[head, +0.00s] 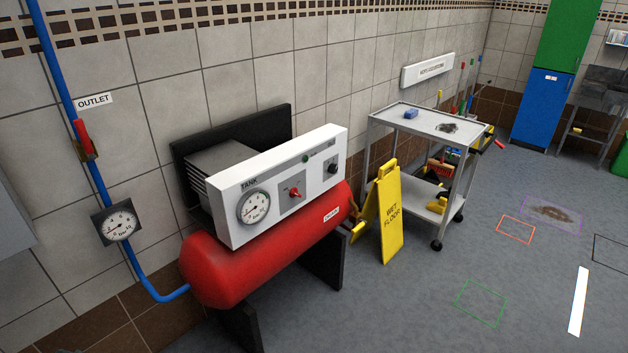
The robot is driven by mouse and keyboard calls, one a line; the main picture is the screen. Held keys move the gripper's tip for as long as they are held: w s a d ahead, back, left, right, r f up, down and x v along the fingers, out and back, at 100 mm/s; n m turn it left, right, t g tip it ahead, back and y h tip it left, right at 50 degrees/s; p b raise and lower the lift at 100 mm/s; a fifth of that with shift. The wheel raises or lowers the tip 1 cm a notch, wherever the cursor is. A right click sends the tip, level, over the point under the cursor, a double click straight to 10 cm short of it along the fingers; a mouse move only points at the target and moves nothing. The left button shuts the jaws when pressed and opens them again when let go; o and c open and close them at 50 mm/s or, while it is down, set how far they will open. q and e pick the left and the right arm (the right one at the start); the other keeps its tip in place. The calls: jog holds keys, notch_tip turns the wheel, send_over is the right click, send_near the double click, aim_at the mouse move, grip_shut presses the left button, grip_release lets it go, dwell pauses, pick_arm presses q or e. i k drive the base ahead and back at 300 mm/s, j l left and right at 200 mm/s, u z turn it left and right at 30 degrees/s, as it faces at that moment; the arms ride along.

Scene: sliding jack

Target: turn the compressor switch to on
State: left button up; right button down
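The compressor has a red horizontal tank (262,262) against the tiled wall. A white control panel (228,216) sits on top of it. The panel carries a round gauge (254,208) under the word TANK. To its right is a small plate with a red switch (295,193); its lettering is too small to read. A small green lamp (306,158) and a black knob (333,168) are further right. Neither of my grippers shows in the head view.
A blue pipe (101,190) with a red-handled valve (82,138) and a gauge (121,224) runs down the wall at left. A yellow wet floor sign (390,215) and a grey cart (415,123) stand right of the tank. The floor in front is mostly clear.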

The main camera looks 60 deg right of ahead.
aim_at(296, 194)
jog(key=z, duration=1.85)
